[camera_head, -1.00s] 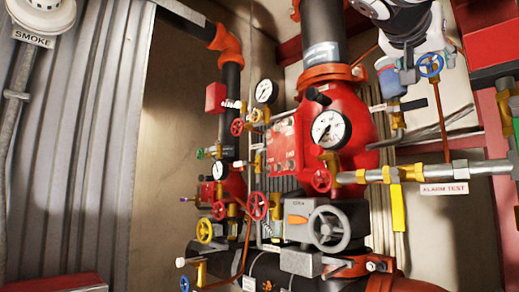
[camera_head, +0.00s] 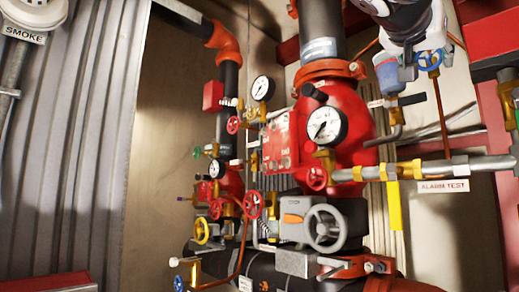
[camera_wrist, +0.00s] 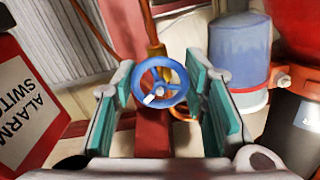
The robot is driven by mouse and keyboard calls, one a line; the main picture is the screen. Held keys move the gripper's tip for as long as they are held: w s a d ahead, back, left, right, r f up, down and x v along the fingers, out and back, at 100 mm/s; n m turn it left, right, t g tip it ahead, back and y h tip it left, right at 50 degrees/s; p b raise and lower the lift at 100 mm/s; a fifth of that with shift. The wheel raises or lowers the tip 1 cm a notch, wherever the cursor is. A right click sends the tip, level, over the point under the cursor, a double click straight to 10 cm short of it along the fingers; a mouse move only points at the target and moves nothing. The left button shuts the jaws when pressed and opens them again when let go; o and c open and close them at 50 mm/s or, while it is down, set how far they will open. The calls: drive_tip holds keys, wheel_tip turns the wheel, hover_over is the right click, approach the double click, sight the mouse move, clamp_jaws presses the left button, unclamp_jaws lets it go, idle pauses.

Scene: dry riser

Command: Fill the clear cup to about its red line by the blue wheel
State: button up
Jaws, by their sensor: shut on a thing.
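The blue wheel (camera_wrist: 160,82) is between the teal pads of my gripper (camera_wrist: 163,100) in the wrist view, and the gripper is shut on it. In the head view the wheel (camera_head: 430,62) shows at the upper right, partly behind my gripper (camera_head: 425,55). A bluish, cup-like cylinder (camera_head: 387,72) hangs just left of the wheel. It also shows in the wrist view (camera_wrist: 238,55), beside the right finger, with a pale part at one end.
A red alarm switch box (camera_wrist: 32,105) is close to the left finger in the wrist view. A large red valve body (camera_head: 345,105) with a gauge (camera_head: 327,126) stands left of my gripper. The alarm test pipe (camera_head: 435,170) runs below. Another blue wheel (camera_head: 180,283) is at the lower left.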

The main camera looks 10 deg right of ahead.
drive_tip(key=m+b, duration=0.2)
drive_tip(key=b, duration=0.1)
drive_tip(key=shift+w+f, duration=0.15)
drive_tip(key=shift+m+b, duration=0.6)
drive_tip(key=shift+m, duration=0.5)
drive_tip(key=o, duration=0.9)
drive_tip(key=shift+s, duration=0.2)
drive_tip(key=n+p, duration=0.2)
drive_tip(key=p, duration=0.1)
drive_tip(key=shift+s+r+n, duration=0.1)
drive_tip(key=shift+r+n, duration=0.2)
drive_tip(key=shift+n, duration=0.1)
drive_tip(key=shift+n+p, duration=0.9)
drive_tip(key=shift+p, duration=0.3)
drive_tip(key=shift+f, duration=0.1)
